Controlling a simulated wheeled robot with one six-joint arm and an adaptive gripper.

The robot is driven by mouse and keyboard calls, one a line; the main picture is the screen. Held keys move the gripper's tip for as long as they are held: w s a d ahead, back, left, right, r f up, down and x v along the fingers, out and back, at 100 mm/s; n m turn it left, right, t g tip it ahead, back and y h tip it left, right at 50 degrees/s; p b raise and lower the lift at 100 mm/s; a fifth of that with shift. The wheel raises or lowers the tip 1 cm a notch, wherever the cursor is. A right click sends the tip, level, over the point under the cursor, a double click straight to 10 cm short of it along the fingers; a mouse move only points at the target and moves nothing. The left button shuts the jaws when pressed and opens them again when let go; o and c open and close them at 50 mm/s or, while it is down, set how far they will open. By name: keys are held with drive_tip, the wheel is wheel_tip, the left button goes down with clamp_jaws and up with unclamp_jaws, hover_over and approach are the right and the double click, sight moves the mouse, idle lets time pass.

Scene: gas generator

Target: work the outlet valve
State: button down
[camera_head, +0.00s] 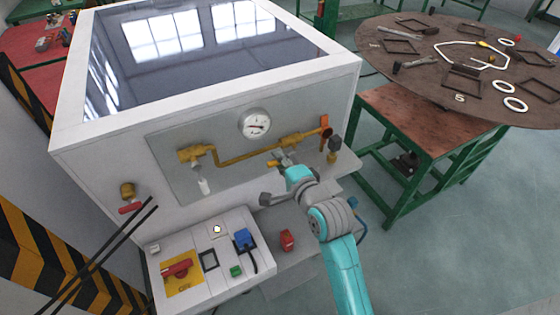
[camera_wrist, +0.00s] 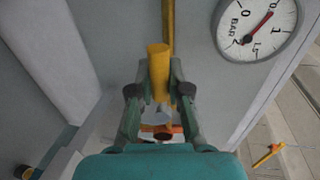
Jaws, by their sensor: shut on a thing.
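The yellow pipe (camera_head: 240,160) runs across the grey panel on the front of the white cabinet. The valve with an orange handle (camera_head: 325,122) stands at its right end. My gripper (camera_head: 280,163) is at the panel, just below the right part of the pipe. In the wrist view my gripper (camera_wrist: 158,92) has a finger on each side of a yellow cylindrical part (camera_wrist: 158,62) and is shut on it. I take this part for the outlet valve's, but its link to the pipe is partly hidden. An orange piece (camera_wrist: 165,129) shows beyond the fingers.
A round pressure gauge (camera_head: 255,125) sits above the pipe, near my gripper. A brass valve (camera_head: 193,153) is at the pipe's left end. A control box (camera_head: 205,265) stands out below. A round table (camera_head: 440,75) with loose parts is at the right.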

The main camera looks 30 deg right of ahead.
idle(0.4)
drive_tip(key=c, duration=1.1)
unclamp_jaws()
drive_tip(key=shift+s, duration=0.1)
drive_tip(key=s+r, duration=0.2)
drive_tip(key=s, duration=0.9)
drive_tip(key=shift+s+r, duration=0.2)
drive_tip(key=shift+s, duration=0.05)
drive_tip(key=s+a+f+n, duration=0.2)
drive_tip(key=s+f+n, duration=0.35)
drive_tip(key=s, duration=0.45)
drive_tip(key=s+a+f+n, duration=0.2)
drive_tip(key=s+f+n, duration=0.35)
drive_tip(key=s, duration=0.55)
drive_tip(key=s+a+r+n+g, duration=0.1)
drive_tip(key=s+n, duration=0.6)
drive_tip(key=s, duration=0.3)
